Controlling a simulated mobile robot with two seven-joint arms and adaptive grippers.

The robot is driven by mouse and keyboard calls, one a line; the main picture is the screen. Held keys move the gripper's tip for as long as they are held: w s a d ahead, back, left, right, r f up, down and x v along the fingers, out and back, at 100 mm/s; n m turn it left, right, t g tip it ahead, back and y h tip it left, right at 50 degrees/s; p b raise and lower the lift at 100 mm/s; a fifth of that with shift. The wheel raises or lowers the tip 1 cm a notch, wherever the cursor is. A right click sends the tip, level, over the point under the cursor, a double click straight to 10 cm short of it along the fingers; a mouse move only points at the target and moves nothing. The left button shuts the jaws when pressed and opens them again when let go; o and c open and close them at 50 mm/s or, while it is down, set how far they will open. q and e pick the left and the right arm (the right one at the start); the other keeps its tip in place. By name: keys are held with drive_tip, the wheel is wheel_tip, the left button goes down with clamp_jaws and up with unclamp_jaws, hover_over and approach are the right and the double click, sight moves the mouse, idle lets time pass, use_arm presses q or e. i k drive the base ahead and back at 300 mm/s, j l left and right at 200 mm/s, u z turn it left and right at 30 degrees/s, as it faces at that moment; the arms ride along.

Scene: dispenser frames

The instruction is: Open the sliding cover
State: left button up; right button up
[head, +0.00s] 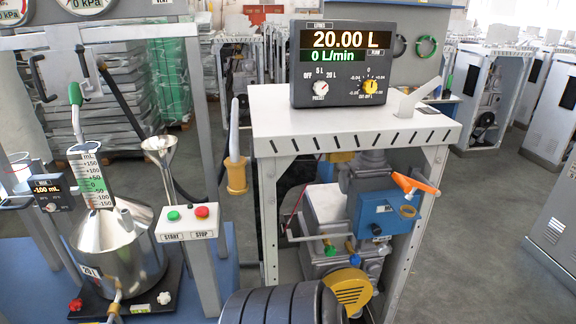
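No part in the head view is clearly marked as the sliding cover, so I cannot tell which piece it is or whether it is open. The dispenser frame (272,193) stands in the middle, with a light grey top and an open front. A display box (341,62) reading 20.00 L and 0 L/min stands on top. Inside are a blue box (386,211), an orange handle (414,184) and a yellow slotted part (348,289). Neither gripper is in view.
A steel vessel (118,247) with a gauge tube stands on the left, near a START/STOP box (187,222). A dark ribbed cylinder (272,306) fills the bottom middle. A grey cabinet (553,237) stands at the right edge. Bare floor (480,240) lies between it and the frame.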

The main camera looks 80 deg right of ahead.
sight(384, 214)
drive_tip(key=z, duration=3.55)
